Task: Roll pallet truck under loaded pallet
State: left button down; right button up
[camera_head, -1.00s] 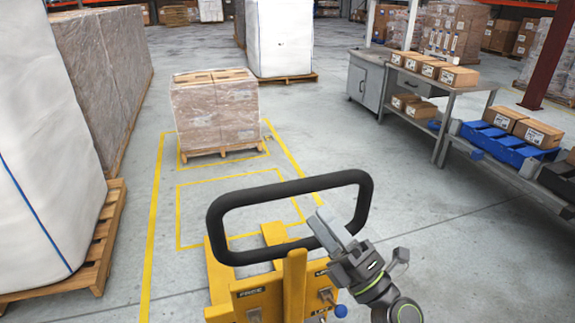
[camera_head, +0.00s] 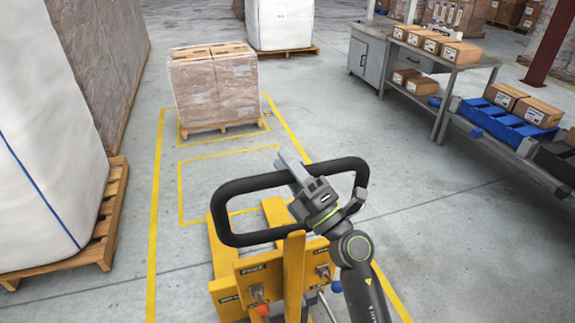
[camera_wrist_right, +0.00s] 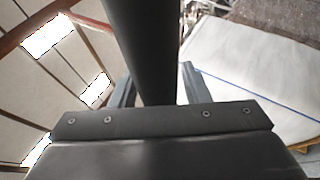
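The yellow pallet truck (camera_head: 293,276) stands at the bottom middle of the head view, its black loop handle (camera_head: 240,183) upright. Beyond it, the loaded pallet (camera_head: 215,90) carries wrapped boxes on a wooden base inside yellow floor lines. My right gripper (camera_head: 292,168) is at the handle's top bar, right of its middle. In the right wrist view the black handle bar (camera_wrist_right: 148,45) runs between the two fingers of my right gripper (camera_wrist_right: 157,92). The fingers look apart on either side of the bar, with no clear grip on it. My left gripper is not in view.
A white wrapped load on a wooden pallet (camera_head: 110,215) stands close at the left. A workbench (camera_head: 455,78) with boxes and blue bins (camera_head: 507,125) lines the right. Clear marked floor (camera_head: 225,180) lies between truck and loaded pallet. A tall white bag (camera_head: 280,22) stands behind.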

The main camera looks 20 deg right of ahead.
grip_shut()
jog(key=shift+w, duration=0.1)
